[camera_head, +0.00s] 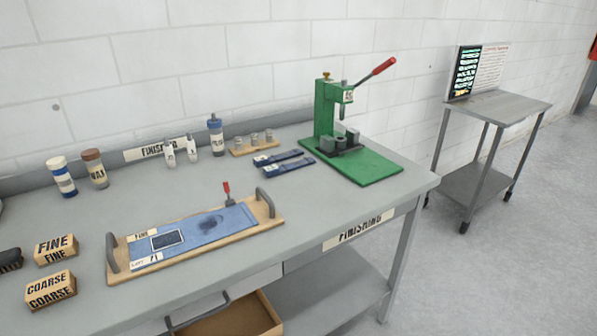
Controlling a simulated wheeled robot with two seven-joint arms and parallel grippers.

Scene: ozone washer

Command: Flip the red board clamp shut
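The red board clamp (227,193) is a small red-handled lever at the back edge of a wooden board (270,228). Its handle stands up, close to vertical, tilted slightly to the left. The clamp's base is too small to make out clearly. A blue sheet (232,228) with a dark smudge and a dark-framed rectangle lies on the board. The board has a grey handle at each end and lies on the grey bench (330,215). Neither of my grippers is in view.
Yellow FINE (55,250) and COARSE (50,290) blocks sit left of the board. Bottles (95,168), a small rack (253,148) and blue strips (283,163) stand behind it. A green press (345,130) stands right. An open drawer (235,318) juts out below.

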